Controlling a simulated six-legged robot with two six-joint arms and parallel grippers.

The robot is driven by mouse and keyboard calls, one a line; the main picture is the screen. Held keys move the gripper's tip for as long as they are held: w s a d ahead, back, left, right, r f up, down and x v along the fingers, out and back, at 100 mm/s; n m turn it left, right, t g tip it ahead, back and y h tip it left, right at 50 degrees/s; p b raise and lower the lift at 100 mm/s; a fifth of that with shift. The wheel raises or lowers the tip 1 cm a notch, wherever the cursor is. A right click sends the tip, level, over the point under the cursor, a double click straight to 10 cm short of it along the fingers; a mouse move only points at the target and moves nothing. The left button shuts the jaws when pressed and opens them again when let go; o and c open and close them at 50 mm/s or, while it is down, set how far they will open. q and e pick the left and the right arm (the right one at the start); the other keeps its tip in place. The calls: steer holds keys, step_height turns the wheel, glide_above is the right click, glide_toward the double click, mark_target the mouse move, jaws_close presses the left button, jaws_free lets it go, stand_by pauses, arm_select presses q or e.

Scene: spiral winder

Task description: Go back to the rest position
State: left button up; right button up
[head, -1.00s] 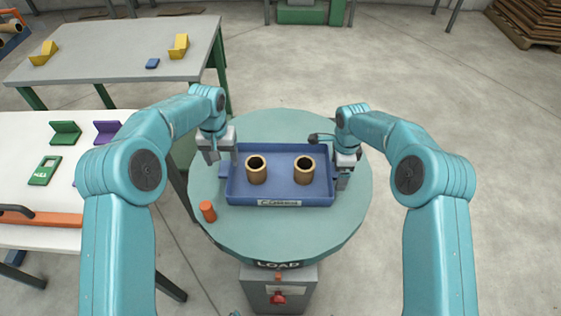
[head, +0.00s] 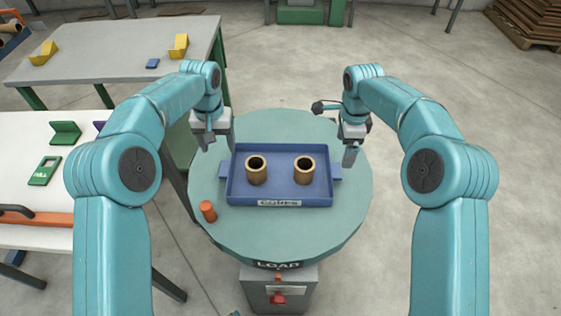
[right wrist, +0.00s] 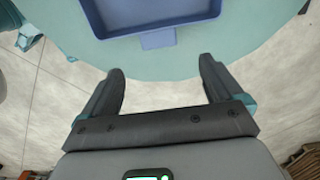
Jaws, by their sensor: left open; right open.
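My left gripper (head: 209,142) is open and empty, above the left side of the round turntable, up and left of the blue tray (head: 280,190). My right gripper (head: 350,158) is open and empty, above the right side, apart from the tray's right handle. In the right wrist view the open fingers (right wrist: 163,88) have nothing between them, and the tray (right wrist: 158,38) lies beyond them. The tray rests on the turntable and holds two brown cores (head: 256,170) (head: 303,169) standing upright.
The round turntable (head: 270,235) carries a "LOAD" label and an orange peg (head: 208,211) at its left. A white table (head: 20,150) with green parts is at left. A grey table (head: 110,60) with yellow parts is behind it.

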steer(key=shift+r, duration=0.6)
